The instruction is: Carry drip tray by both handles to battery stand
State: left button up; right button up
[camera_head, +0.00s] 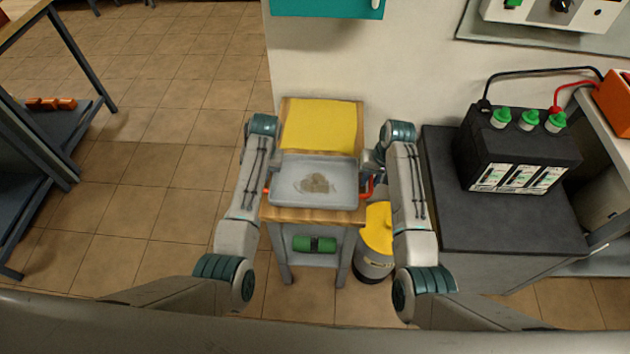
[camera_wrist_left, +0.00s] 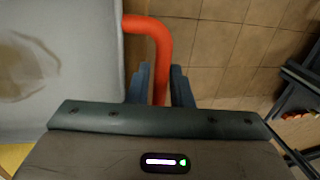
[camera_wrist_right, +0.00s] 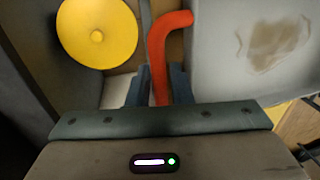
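The drip tray (camera_head: 290,168), a shallow grey tray with a brown stain inside, is at the front of a small wood-topped stand (camera_head: 310,215). My left gripper (camera_wrist_left: 160,85) is shut on its left orange-red handle (camera_wrist_left: 146,23). My right gripper (camera_wrist_right: 160,85) is shut on the right handle (camera_wrist_right: 172,20). In the head view, my right gripper (camera_head: 373,172) is partly hidden by its own arm, and the left one is mostly hidden. The tray looks level. The battery stand (camera_head: 475,215), with a dark flat top, is to the right and holds a large black battery (camera_head: 515,152).
A yellow cloth or sheet (camera_head: 320,125) lies behind the tray. A yellow-lidded bin (camera_head: 376,245) stands on the floor between the two stands. A wall is behind. Open tiled floor (camera_head: 170,190) lies left. The front part of the battery stand's top is clear.

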pick_arm(q)
grip_shut()
pick_arm(e)
grip_shut()
pick_arm(q)
jog(key=shift+r, duration=0.1)
pick_arm(e)
jog(key=shift+r, duration=0.1)
